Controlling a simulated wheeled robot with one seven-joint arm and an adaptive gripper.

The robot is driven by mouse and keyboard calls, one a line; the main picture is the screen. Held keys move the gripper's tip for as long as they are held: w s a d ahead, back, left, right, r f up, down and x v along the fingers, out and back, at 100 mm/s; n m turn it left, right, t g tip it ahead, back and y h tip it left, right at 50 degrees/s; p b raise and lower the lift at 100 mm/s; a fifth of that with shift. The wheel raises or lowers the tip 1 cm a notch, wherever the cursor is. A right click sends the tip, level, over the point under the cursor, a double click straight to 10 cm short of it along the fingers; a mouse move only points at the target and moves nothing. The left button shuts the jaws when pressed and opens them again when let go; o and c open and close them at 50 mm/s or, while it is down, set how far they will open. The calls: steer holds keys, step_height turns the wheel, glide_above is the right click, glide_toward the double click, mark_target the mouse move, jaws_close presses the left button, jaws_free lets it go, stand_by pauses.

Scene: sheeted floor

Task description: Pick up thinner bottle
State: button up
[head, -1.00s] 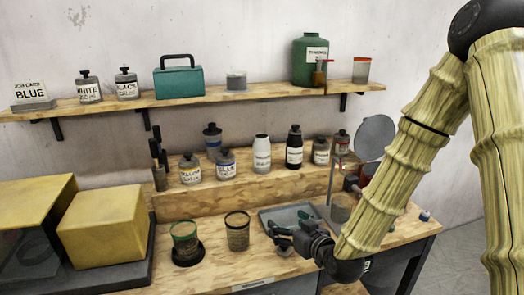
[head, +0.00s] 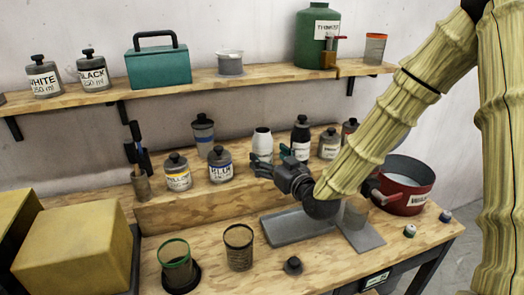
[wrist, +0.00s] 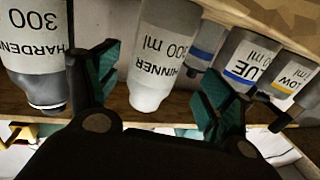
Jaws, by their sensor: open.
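The thinner bottle (head: 262,142), pale with a white top, stands upright on the low wooden riser. In the wrist view the bottle (wrist: 160,60) appears upside down, labelled THINNER 300 ml, between the two finger pads and ahead of them. My gripper (head: 272,160) is open in front of it, with its fingers (wrist: 155,75) spread to either side. No contact shows. In the head view the gripper hides the bottle's lower part.
The dark hardener bottle (head: 301,135) stands close on the right. Blue (head: 220,168) and yellow (head: 178,174) jars stand left. A grey tray (head: 290,228) lies below, a red pot (head: 405,184) is at right, and a green thinner tank (head: 318,38) is on the upper shelf.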

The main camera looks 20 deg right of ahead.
mark_target(268, 155)
steer(key=shift+w+f, duration=0.15)
steer(key=shift+w, duration=0.35)
steer(key=shift+w+r+p, duration=0.15)
steer(key=shift+r+p, duration=0.15)
steer(key=shift+p, duration=0.1)
steer(key=shift+w, duration=0.35)
steer(key=x, duration=0.1)
steer(key=p+x, duration=0.1)
steer(key=shift+w+f, duration=0.3)
steer(key=shift+w, duration=0.1)
steer(key=shift+w+a+r, duration=0.1)
steer(key=shift+w, duration=0.25)
steer(key=shift+w, duration=0.1)
steer(key=c, duration=1.5)
steer(key=shift+o, duration=0.2)
